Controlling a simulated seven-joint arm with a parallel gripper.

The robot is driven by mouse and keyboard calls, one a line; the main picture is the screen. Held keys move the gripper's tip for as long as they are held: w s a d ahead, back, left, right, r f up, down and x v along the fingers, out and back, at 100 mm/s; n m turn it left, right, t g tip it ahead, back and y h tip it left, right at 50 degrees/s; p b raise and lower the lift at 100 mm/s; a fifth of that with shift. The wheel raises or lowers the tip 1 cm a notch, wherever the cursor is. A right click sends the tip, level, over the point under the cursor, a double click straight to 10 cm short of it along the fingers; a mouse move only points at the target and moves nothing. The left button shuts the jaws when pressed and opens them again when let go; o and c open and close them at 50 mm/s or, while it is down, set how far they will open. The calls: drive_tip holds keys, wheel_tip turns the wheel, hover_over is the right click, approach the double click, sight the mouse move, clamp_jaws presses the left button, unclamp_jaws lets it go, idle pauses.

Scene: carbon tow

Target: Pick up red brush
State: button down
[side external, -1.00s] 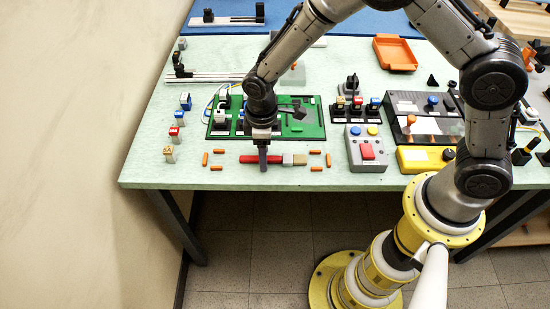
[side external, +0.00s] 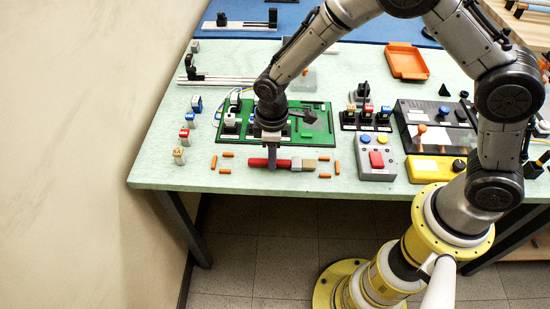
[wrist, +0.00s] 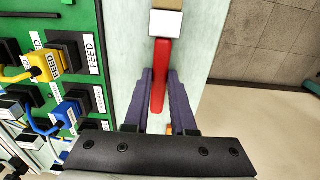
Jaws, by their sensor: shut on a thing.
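The red brush lies lengthwise near the front edge of the table. Its red handle (side external: 258,162) is to the left and its pale ferrule and tan bristles (side external: 304,164) are to the right. My gripper (side external: 272,164) points down over the handle, with its fingers around it. In the wrist view, the red handle (wrist: 161,75) runs between the two dark fingers of my gripper (wrist: 160,88), and the white ferrule (wrist: 168,23) is at the top. I cannot tell whether the brush is clear of the tabletop.
Several small orange pegs (side external: 225,171) lie around the brush. The green board (side external: 300,135) with wired connectors is just behind it. A grey box with a red button (side external: 376,160) and a yellow box (side external: 430,168) stand to the right. The front table edge is close.

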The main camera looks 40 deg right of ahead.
drive_tip(key=shift+r, duration=0.5)
drive_tip(key=s+d+r, duration=0.5)
drive_tip(key=s+r, duration=0.6)
drive_tip(key=s, duration=0.2)
drive_tip(key=shift+r, duration=0.2)
